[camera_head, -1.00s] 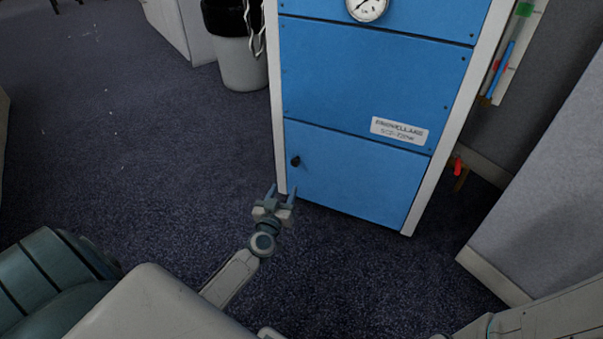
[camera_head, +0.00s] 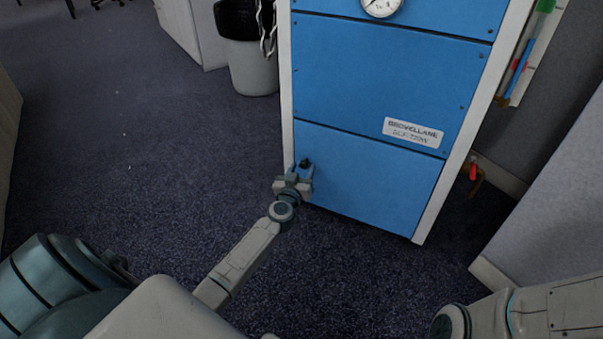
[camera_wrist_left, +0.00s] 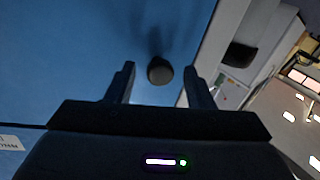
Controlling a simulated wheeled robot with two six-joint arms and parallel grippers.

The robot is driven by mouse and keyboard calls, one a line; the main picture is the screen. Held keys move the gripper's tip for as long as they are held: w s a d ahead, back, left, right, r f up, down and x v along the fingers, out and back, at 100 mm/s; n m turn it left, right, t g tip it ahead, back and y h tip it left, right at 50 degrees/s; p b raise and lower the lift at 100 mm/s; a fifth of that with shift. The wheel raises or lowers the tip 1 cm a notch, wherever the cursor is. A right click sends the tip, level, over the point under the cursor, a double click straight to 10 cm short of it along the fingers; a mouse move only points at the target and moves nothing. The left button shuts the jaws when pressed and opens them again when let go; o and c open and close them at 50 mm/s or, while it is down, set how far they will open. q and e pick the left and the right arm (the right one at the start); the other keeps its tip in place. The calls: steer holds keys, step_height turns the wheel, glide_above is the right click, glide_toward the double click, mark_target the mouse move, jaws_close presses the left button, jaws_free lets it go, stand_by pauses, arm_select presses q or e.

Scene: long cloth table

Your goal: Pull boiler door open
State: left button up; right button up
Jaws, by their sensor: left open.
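The blue boiler (camera_head: 390,80) with a white frame stands right of centre in the head view. Its lower door panel (camera_head: 375,185) is flush with the front, so it looks shut. A small dark knob (camera_head: 304,163) sits at that door's upper left. My left gripper (camera_head: 304,172) is at the knob, open. In the left wrist view the round black knob (camera_wrist_left: 160,70) lies between the two spread fingers (camera_wrist_left: 158,85), with gaps on both sides. My right gripper is out of view; only part of my right arm shows at lower right.
A grey bin (camera_head: 252,65) with a black liner stands behind the boiler's left side. A grey partition (camera_head: 550,200) stands at the right. A red-handled valve (camera_head: 473,172) is beside the boiler. Dark carpet (camera_head: 150,170) at the left is clear.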

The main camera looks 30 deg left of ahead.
arm_select(q)
jaws_close()
steer(key=shift+s, duration=0.1)
